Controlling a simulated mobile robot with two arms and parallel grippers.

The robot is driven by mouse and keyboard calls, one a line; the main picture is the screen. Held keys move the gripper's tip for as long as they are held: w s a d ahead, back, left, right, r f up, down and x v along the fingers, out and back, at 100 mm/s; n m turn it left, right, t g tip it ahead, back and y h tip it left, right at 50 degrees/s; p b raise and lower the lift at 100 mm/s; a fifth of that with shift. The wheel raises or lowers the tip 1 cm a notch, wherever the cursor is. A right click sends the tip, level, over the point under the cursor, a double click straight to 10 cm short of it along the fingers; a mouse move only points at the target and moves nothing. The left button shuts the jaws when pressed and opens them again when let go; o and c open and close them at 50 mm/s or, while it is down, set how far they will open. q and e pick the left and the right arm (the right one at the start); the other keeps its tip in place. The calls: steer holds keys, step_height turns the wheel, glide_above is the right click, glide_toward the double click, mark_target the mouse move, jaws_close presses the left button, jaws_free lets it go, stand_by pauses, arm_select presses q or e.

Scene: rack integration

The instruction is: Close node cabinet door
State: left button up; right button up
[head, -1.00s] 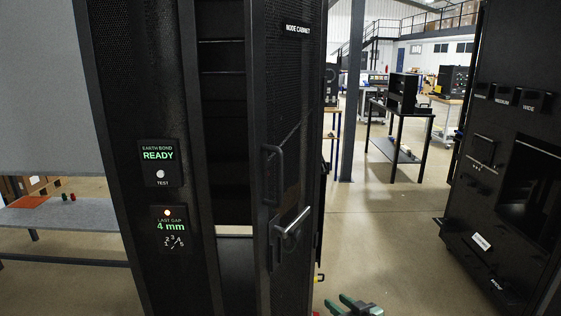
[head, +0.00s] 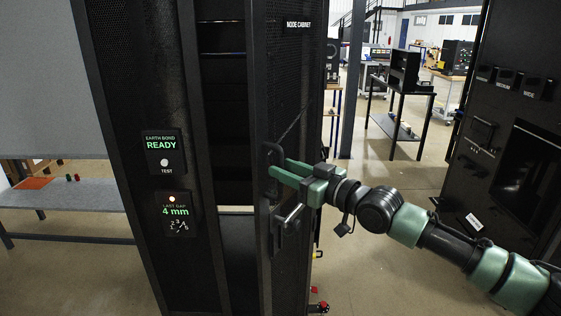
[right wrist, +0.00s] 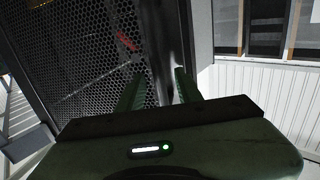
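The black perforated node cabinet door (head: 295,90), labelled "NODE CABINET", stands ajar in the head view, with the dark cabinet interior (head: 222,120) showing to its left. It has an upright D-shaped handle (head: 266,160) and a silver lever (head: 291,217) below it. My right gripper (head: 277,172) is at the D-shaped handle, fingers pointing left; contact cannot be told. In the right wrist view its green fingers (right wrist: 156,88) are apart, with the perforated door panel (right wrist: 90,50) ahead and a dark upright bar between or behind them. My left gripper is not in view.
The left cabinet post carries a panel (head: 165,150) reading "EARTH BOND READY" and one (head: 176,212) reading "LAST GAP 4 mm". A black machine (head: 480,170) stands at the right. Open floor lies between it and the door.

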steer(key=shift+x, duration=1)
steer(key=shift+d, duration=0.1)
jaws_close()
stand_by(0.6)
